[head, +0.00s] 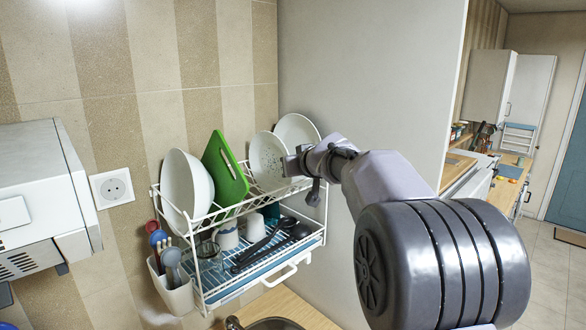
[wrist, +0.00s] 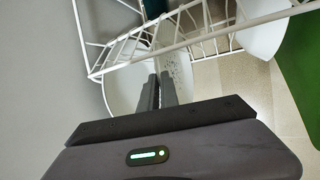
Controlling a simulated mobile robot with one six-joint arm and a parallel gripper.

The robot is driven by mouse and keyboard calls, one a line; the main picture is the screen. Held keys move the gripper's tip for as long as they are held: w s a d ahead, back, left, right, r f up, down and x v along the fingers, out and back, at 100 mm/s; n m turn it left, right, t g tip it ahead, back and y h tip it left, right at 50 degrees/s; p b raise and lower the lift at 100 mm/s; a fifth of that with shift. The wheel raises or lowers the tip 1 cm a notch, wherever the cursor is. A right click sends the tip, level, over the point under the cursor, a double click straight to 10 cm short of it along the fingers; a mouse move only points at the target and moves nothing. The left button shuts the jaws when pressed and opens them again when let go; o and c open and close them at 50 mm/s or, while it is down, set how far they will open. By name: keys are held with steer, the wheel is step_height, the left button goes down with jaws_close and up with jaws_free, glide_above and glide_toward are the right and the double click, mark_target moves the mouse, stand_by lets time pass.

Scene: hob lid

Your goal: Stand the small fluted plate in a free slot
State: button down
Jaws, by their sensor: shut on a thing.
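The small plate (head: 268,160), white with dark specks, is upright at the right part of the dish rack's top tier (head: 240,208). I take it as the fluted plate, though fluting is too small to make out. My gripper (head: 291,165) is shut on its right edge. In the wrist view the fingers (wrist: 160,88) lie close together, with the speckled face (wrist: 178,72) just right of them. Whether its lower edge rests in a slot or hangs just above the wires cannot be told. A plain white plate (head: 298,130) stands behind it to the right.
A green board (head: 223,168) and a large white bowl (head: 183,185) stand left of the plate. The lower tier holds a mug (head: 228,236) and dark utensils (head: 270,246). A utensil holder (head: 172,285) hangs at the left. A grey wall (head: 370,80) is close on the right.

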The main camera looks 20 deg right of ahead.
steer(key=shift+f, duration=0.1)
steer(key=c, duration=1.5)
jaws_free()
steer(key=b+v, duration=0.3)
steer(key=v, duration=1.4)
steer(key=s+a+f+g+y+b, duration=0.1)
steer(key=s+a+f+b, duration=0.25)
steer(key=f, duration=0.35)
steer(key=s+a+f+m+g+b, duration=0.1)
steer(key=s+a+f+b, duration=0.25)
steer(key=f, duration=0.25)
steer(key=s+a+f+g+y+b, duration=0.1)
steer(key=s+a+f+b, duration=0.3)
steer(key=f, duration=0.3)
steer(key=s+a+f+m+g+b, duration=0.1)
steer(key=s+a+f+b, duration=0.1)
steer(key=s+f, duration=0.4)
steer(key=s+a+f+m+g+b, duration=0.1)
steer(key=s+a+f+g+b, duration=0.1)
steer(key=s+f, duration=0.4)
steer(key=s+a+f+m+g+b, duration=0.1)
steer(key=s+a+f+b, duration=0.2)
steer(key=f, duration=1)
steer(key=shift+s+g+b, duration=0.4)
steer(key=shift+s+b, duration=0.25)
steer(key=shift+s, duration=1.15)
